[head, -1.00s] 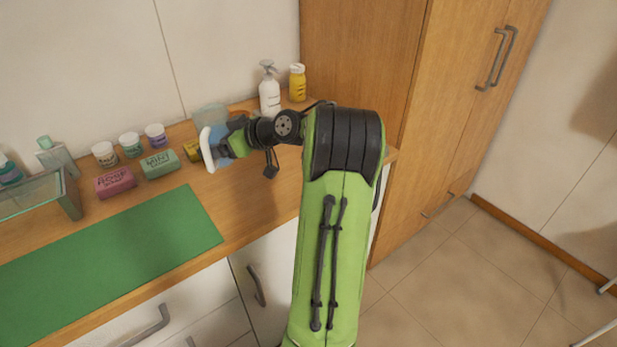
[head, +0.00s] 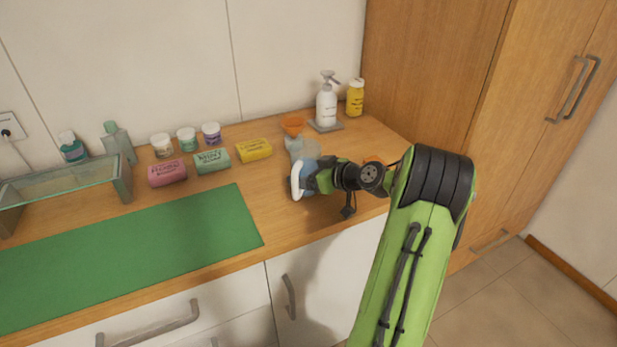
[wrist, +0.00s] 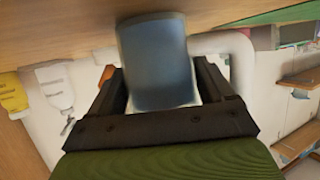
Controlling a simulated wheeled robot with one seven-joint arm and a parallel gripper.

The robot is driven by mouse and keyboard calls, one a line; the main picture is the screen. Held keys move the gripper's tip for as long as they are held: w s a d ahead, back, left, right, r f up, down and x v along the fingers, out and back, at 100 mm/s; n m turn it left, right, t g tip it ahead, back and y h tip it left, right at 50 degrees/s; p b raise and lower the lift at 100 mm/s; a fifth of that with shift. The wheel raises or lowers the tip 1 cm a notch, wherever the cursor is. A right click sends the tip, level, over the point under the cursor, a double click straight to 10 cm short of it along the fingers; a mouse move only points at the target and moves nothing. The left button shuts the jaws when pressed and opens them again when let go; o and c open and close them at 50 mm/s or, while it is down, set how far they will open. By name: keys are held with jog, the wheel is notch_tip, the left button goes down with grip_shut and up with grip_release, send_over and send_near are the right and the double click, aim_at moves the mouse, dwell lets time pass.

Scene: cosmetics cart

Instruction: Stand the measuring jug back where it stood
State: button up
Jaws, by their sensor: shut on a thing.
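The measuring jug (head: 307,180) is see-through with bluish contents and a white handle on its left. In the head view it is over the right part of the counter, near the front edge. My gripper (head: 318,181) reaches it from the right and is shut on it. In the wrist view the jug (wrist: 157,62) sits between both fingers (wrist: 165,92), with the white handle to the right. It looks about upright. I cannot tell whether its base touches the counter.
A white pump bottle (head: 326,105) and a yellow bottle (head: 355,98) stand at the back right by the wooden cabinet (head: 440,70). A yellow soap box (head: 254,151) lies left of the jug. A green mat (head: 150,255) covers the left front.

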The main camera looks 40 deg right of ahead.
jog(key=shift+r, duration=0.15)
jog(key=shift+f, duration=0.2)
jog(key=o, duration=1.2)
jog(key=shift+o, duration=0.2)
jog(key=shift+r, duration=0.3)
jog(key=p+v, duration=0.1)
jog(key=v, duration=1.1)
jog(key=shift+f, duration=0.15)
jog(key=shift+s, duration=0.1)
